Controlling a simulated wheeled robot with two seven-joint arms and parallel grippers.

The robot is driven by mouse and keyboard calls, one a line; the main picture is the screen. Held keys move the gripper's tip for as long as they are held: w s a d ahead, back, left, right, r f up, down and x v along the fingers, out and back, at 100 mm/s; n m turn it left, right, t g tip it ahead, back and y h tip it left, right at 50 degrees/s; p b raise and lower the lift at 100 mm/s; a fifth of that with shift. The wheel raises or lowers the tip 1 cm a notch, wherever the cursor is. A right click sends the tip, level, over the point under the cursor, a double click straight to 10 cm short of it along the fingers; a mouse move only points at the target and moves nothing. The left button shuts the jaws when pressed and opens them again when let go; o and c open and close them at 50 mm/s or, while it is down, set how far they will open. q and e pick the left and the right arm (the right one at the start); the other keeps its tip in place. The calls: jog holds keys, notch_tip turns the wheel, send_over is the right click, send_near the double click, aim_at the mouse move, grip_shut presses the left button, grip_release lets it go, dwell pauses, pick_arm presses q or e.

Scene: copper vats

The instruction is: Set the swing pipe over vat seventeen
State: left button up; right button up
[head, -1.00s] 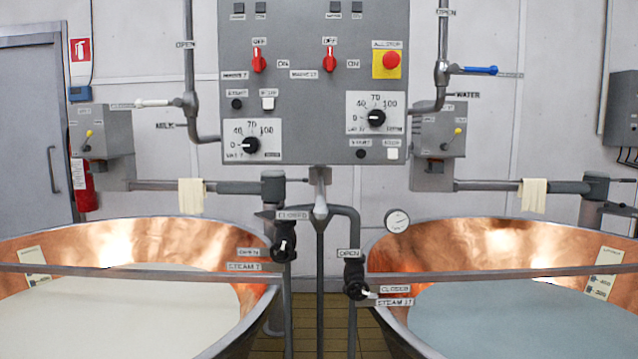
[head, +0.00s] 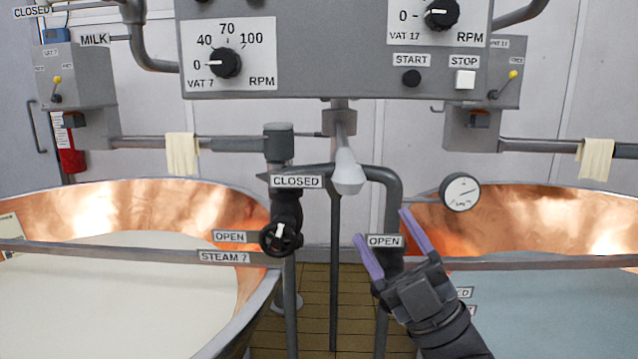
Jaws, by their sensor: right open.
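The swing pipe (head: 347,172) hangs under the control panel, its pale rounded end pointing toward me between the two vats. It is over neither vat. Vat seventeen (head: 535,215) is the copper vat on the right, holding bluish liquid. My right gripper (head: 383,227) is open, with its two purple fingers spread and pointing up and left. It is in front of the right steam valve, below and right of the pipe end, and it hides most of that valve. My left gripper is not in view.
Vat seven (head: 150,205) with white milk is on the left. The left steam valve (head: 281,235) and the bent steam pipe (head: 392,185) stand between the vats, near the swing pipe. A round gauge (head: 460,191) is right of my gripper. The panel (head: 335,55) hangs above.

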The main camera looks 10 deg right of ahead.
aim_at(346, 167)
jog(key=x, duration=0.6)
jog(key=p+x, duration=0.1)
jog(key=x, duration=0.2)
jog(key=shift+s+a+r, duration=0.2)
jog(key=shift+r, duration=0.15)
jog(key=shift+c, duration=0.3)
grip_shut()
dwell(0.6)
